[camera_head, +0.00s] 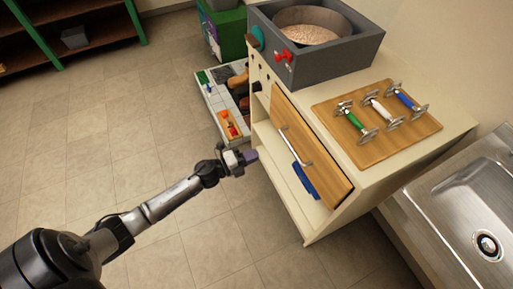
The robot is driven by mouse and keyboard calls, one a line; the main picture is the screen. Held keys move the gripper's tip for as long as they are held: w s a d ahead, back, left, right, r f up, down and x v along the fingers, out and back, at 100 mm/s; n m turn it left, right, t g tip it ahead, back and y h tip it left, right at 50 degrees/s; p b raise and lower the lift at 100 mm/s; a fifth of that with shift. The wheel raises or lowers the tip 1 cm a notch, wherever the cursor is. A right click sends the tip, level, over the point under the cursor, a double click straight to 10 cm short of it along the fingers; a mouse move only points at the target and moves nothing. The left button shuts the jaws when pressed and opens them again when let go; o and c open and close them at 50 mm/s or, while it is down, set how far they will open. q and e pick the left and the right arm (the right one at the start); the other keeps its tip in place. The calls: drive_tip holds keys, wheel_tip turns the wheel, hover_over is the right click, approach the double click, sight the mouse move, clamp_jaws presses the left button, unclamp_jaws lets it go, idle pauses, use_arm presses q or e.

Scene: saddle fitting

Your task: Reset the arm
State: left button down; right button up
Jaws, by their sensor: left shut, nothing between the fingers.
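My left gripper (247,157) is at the end of the arm that comes in from the lower left. Its fingers are shut and empty. It is in front of the cream cabinet (323,228), close to the open compartment's left side. I cannot tell whether it touches the cabinet. My right gripper does not show in the head view.
A wooden door (313,155) with a metal handle is on the cabinet, with a blue object (305,181) below. A wooden board (388,148) bears green, white and blue-handled pieces. An open drawer (213,100) holds objects. A sink (470,200) is right. Floor is clear left.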

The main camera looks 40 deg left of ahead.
use_arm(q)
drive_tip(key=shift+s+a, duration=0.1)
drive_tip(key=shift+s, duration=0.05)
drive_tip(key=s+a+n+g+y, duration=0.2)
drive_tip(key=a+n+g+y, duration=0.2)
drive_tip(key=a+n+y, duration=0.8)
drive_tip(key=s+d+r+n+g+h+p, duration=0.25)
drive_tip(key=s+d+n+g, duration=0.2)
drive_tip(key=s+d, duration=0.75)
drive_tip(key=s+d+r+n+g+h+p, duration=0.2)
drive_tip(key=s+d+n+g+p, duration=0.25)
drive_tip(key=s+d, duration=0.8)
wheel_tip(320, 180, up, 37)
drive_tip(key=s+a+p, duration=0.1)
drive_tip(key=a+p, duration=0.1)
drive_tip(key=p, duration=3.4)
